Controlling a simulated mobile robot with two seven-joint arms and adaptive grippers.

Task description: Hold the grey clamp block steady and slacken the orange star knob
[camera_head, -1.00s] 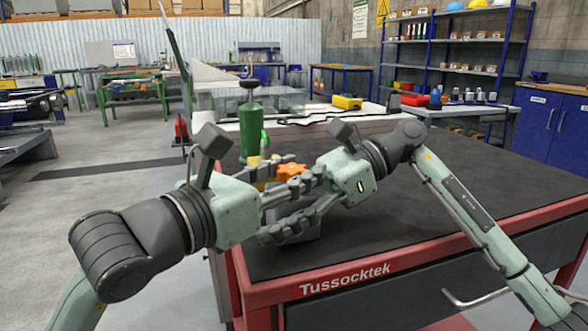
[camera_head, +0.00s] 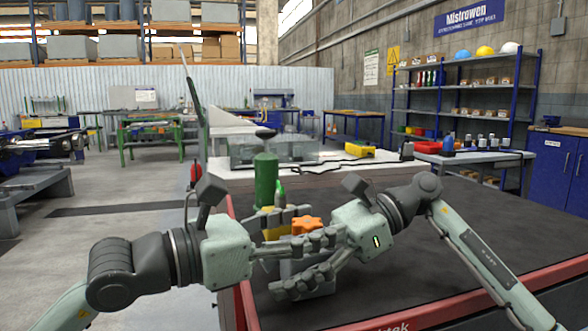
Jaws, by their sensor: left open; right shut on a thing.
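The orange star knob (camera_head: 304,225) sits above the grey clamp block (camera_head: 291,268) near the left edge of the dark-topped table. My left gripper (camera_head: 320,226) reaches in from the left. Its fingers are open, one behind the knob and one in front of it; I cannot tell whether they touch it. My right gripper (camera_head: 284,274) reaches in from the right, below the left one. It is shut on the grey clamp block, with one finger across the front. The other finger and much of the block are hidden.
A green cylinder (camera_head: 265,182) and a small green bottle (camera_head: 280,193) stand just behind the knob. A yellow part (camera_head: 268,232) lies close by, partly hidden by the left gripper. A yellow case (camera_head: 351,151) lies further back.

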